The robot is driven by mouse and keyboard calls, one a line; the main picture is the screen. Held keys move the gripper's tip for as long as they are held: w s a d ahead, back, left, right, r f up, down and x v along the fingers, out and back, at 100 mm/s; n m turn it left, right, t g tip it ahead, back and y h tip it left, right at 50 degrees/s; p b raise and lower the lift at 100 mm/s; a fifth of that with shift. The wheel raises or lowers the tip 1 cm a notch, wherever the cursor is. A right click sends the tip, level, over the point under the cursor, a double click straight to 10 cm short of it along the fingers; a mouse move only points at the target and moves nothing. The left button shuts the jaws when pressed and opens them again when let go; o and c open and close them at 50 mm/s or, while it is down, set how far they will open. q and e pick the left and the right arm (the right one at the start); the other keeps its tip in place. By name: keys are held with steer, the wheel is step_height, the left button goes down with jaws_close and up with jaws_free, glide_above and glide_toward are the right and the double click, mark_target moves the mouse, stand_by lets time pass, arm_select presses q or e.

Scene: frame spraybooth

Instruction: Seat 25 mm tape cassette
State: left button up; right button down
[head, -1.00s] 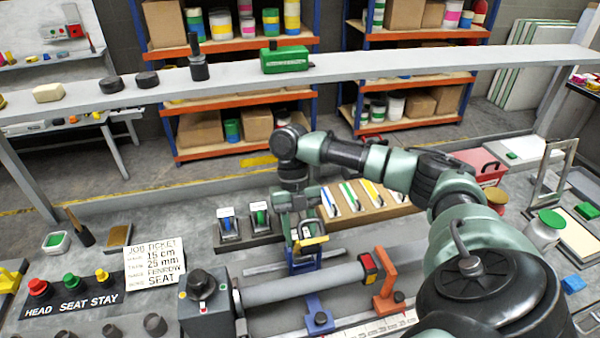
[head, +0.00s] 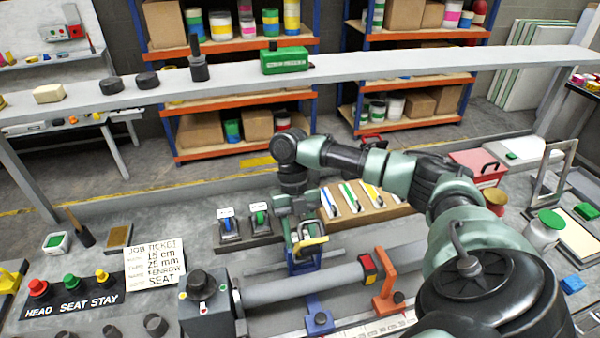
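My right arm reaches in from the right, and its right gripper (head: 303,233) points down over the blue carriage (head: 303,262) on the grey rail. A yellow part (head: 311,244) shows at the fingertips; I cannot tell whether the fingers are shut on it or only beside it. Two cassettes stand in a dark holder left of the gripper, one with blue (head: 228,226) and one with green (head: 260,219). Their width marks are too small to read. The job ticket (head: 155,266) reads 15 cm, 25 mm and SEAT. My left gripper is not in view.
A grey tube (head: 285,288) runs right from a dark block (head: 206,303), past an orange bracket (head: 387,280). The button panel (head: 75,296) is at lower left. A wooden rack (head: 365,202) of coloured pieces stands behind. A long grey shelf (head: 400,62) crosses above the bench.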

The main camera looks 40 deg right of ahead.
steer(key=shift+f, duration=0.15)
steer(key=c, duration=0.8)
jaws_free()
steer(key=shift+o, duration=0.2)
steer(key=o, duration=0.5)
steer(key=shift+r, duration=0.2)
steer(key=shift+r+p, duration=2.9)
steer(key=shift+p, duration=0.3)
steer(key=shift+f, duration=0.1)
